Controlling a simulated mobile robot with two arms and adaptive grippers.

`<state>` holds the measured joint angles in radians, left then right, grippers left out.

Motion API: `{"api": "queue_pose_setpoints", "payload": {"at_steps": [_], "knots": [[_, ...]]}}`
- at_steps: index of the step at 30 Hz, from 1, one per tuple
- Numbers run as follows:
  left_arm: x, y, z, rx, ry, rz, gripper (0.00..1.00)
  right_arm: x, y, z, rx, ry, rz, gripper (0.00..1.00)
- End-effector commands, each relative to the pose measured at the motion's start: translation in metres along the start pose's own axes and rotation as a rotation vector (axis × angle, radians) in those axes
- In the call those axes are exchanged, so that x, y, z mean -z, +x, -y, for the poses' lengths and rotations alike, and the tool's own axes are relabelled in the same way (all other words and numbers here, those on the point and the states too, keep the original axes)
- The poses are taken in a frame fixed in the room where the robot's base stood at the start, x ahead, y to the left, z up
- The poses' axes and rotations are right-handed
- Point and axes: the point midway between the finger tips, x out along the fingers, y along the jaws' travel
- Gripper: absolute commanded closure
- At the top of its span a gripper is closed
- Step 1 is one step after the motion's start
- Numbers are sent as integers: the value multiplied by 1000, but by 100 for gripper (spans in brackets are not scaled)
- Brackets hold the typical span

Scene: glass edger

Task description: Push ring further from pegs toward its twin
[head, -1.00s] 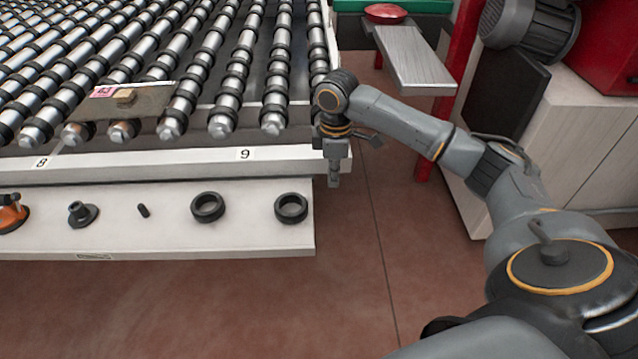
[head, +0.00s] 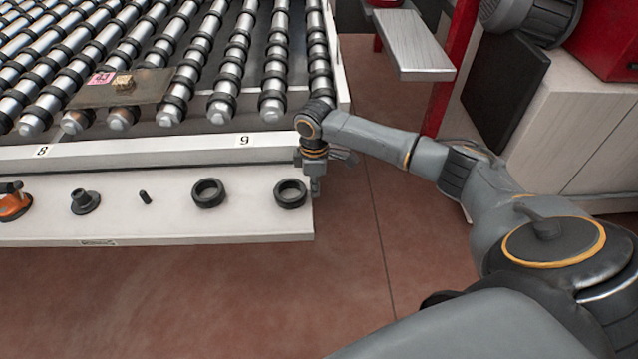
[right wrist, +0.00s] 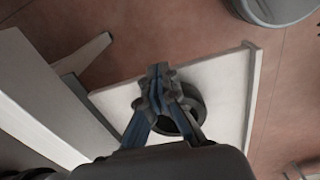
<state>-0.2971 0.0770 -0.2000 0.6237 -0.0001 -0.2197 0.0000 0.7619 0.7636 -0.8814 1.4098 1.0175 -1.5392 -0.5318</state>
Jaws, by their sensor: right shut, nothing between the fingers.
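Two black rings lie flat on the pale ledge: the left ring (head: 209,204) and the right ring (head: 291,204), a gap apart. A small black peg (head: 145,197) and a black flanged peg (head: 85,203) stand to their left. My right gripper (head: 316,194) is shut and empty, pointing down just right of the right ring, near the ledge's right end. In the right wrist view the shut fingers (right wrist: 158,70) partly cover a ring (right wrist: 199,112); whether they touch it I cannot tell. My left gripper is not in view.
The ledge (head: 250,226) runs under the roller conveyor (head: 190,60), whose front rail (head: 200,148) stands behind the rings. An orange-and-black object (head: 12,203) sits at far left. The ledge between the two rings is bare. Open floor lies right and in front.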

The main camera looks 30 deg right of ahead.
Motion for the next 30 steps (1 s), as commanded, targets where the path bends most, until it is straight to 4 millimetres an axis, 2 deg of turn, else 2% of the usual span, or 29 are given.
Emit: {"api": "queue_pose_setpoints", "payload": {"at_steps": [5, 8, 15, 20, 30], "knots": [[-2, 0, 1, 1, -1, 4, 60, 0, 0, 0, 0, 0, 0, 100], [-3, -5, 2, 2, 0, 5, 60, 9, -2, 0, 1, -1, -2, 100], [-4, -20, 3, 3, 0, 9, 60, 59, -2, 1, 4, -2, -4, 100], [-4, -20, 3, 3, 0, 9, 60, 83, -1, 0, 2, -2, -3, 100], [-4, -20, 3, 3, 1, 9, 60, 88, 0, 0, 1, -1, -1, 100]]}}
